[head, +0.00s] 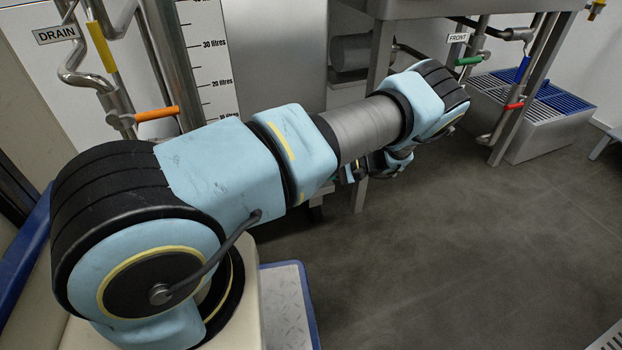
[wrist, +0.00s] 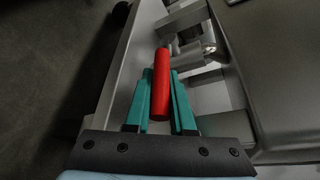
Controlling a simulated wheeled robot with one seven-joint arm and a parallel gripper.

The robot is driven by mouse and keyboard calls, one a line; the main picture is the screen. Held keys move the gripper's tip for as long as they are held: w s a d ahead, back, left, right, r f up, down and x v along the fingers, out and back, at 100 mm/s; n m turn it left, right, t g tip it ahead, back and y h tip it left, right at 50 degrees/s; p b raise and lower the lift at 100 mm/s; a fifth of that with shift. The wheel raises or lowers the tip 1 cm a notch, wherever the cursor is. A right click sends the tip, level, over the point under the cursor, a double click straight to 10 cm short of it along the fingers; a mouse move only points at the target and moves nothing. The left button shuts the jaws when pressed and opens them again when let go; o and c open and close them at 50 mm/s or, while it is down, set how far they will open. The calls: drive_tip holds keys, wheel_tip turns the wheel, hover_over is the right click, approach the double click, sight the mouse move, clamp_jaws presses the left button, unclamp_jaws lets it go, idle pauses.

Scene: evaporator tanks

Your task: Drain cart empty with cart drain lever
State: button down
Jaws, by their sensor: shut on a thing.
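In the wrist view a red lever handle (wrist: 160,82) lies between the two teal fingers of my gripper (wrist: 161,75). The gripper is shut on it, with the handle's red end reaching past the fingertips. The handle sits beside a metal pipe fitting (wrist: 192,53) on a grey metal frame (wrist: 122,72), which I take to be the cart. The inside of the cart cannot be seen.
An orange lever (head: 157,114) is on the pipework near the DRAIN sign (head: 57,34). A green lever (head: 469,60) is under the FRONT sign (head: 458,38). Another red lever (head: 514,106) is near a floor grate box (head: 545,118).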

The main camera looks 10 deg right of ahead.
drive_tip(key=shift+f, duration=0.15)
idle(0.3)
drive_tip(key=c, duration=0.8)
unclamp_jaws()
drive_tip(key=shift+o, duration=0.2)
drive_tip(key=v, duration=1)
drive_tip(key=shift+d+p, duration=0.3)
drive_tip(key=shift+d, duration=0.05)
drive_tip(key=shift+s, duration=0.1)
